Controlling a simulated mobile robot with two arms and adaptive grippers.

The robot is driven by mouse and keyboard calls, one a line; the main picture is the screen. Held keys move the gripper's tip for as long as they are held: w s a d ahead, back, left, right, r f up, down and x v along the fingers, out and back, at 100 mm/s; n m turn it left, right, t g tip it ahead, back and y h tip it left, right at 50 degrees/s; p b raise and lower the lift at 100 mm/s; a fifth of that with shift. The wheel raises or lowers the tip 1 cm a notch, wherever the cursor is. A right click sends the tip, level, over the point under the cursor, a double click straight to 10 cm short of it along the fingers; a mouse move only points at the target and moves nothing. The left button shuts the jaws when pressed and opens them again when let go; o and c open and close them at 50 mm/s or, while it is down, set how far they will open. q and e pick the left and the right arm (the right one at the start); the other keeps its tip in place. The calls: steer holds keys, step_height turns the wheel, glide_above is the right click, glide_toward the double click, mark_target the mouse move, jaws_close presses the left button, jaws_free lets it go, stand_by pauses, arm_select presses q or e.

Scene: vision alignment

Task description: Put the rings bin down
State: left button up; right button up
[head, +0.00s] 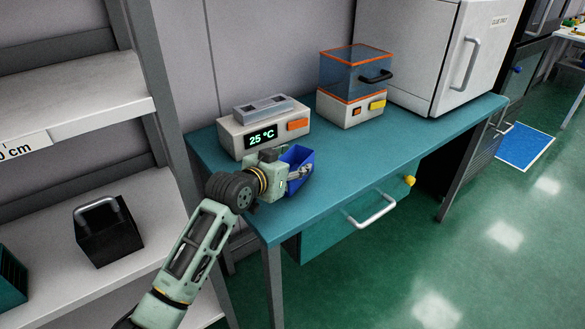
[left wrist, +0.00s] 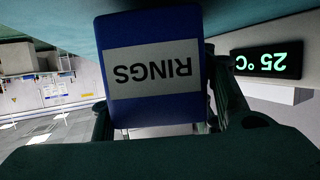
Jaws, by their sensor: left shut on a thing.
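The rings bin is a small blue bin (head: 299,158) at the left end of the teal bench (head: 350,170) in the head view. Its label reads RINGS, upside down, in the left wrist view (left wrist: 152,72). My left gripper (head: 298,173) is shut on the bin at its near side. The bin is close to the bench top; I cannot tell whether it touches it. My arm hides part of the bin. My right gripper is not in view.
A device with a 25 °C display (head: 262,138) stands just behind the bin. A clear-topped box (head: 352,85) and a white cabinet (head: 420,50) stand farther right. The bench front is clear. A shelf with a black bin (head: 108,232) is at left.

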arm_select(q)
steer(key=shift+f, duration=0.65)
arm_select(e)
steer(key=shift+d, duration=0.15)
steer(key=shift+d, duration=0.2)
arm_select(q)
steer(key=o, duration=1.2)
steer(key=shift+f, duration=0.1)
steer(key=shift+c, duration=0.2)
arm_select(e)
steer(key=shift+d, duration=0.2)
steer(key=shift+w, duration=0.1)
arm_select(q)
steer(key=v, duration=1.2)
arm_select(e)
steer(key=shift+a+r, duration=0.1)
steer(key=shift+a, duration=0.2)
arm_select(q)
steer(key=shift+s, duration=0.1)
